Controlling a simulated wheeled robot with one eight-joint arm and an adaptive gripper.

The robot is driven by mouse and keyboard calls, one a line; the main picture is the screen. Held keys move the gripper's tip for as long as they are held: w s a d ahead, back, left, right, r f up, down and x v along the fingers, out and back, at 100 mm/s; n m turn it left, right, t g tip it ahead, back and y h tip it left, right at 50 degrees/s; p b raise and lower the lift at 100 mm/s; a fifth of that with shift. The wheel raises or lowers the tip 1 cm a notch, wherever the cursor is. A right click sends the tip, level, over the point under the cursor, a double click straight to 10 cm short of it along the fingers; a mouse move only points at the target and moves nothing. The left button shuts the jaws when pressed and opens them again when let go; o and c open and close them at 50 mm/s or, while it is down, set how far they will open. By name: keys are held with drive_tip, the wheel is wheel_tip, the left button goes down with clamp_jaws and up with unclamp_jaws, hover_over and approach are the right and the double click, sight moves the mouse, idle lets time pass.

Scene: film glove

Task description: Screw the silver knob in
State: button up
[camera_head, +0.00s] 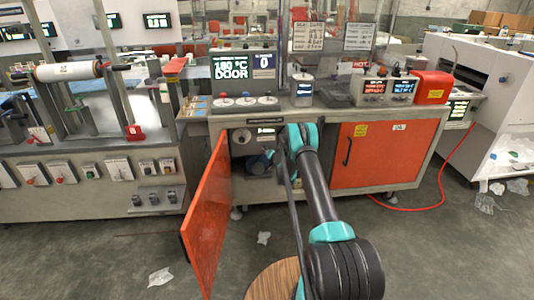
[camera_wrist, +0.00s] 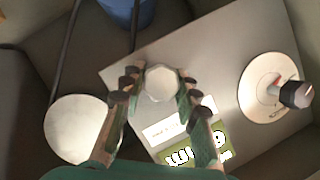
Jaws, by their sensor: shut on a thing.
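The silver knob (camera_wrist: 161,84) shows pale and faceted in the wrist view, between the two fingers of my gripper (camera_wrist: 157,92). My gripper is shut on it, with a finger on each side. The knob sits in front of a grey panel (camera_wrist: 215,70); how deep it is screwed in cannot be told. In the head view my gripper (camera_head: 264,162) reaches into the open cabinet under the bench, and the knob cannot be made out there.
A dial with a dark-and-pink knob (camera_wrist: 290,94) is right of my gripper in the wrist view. A pale disc (camera_wrist: 76,128) is at left, a green label (camera_wrist: 190,152) below. The open orange door (camera_head: 208,218) stands left of my arm. A closed orange door (camera_head: 376,155) is at right.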

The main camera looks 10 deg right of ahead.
drive_tip(key=o, duration=1.2)
drive_tip(key=v, duration=1.2)
drive_tip(key=shift+r, duration=0.1)
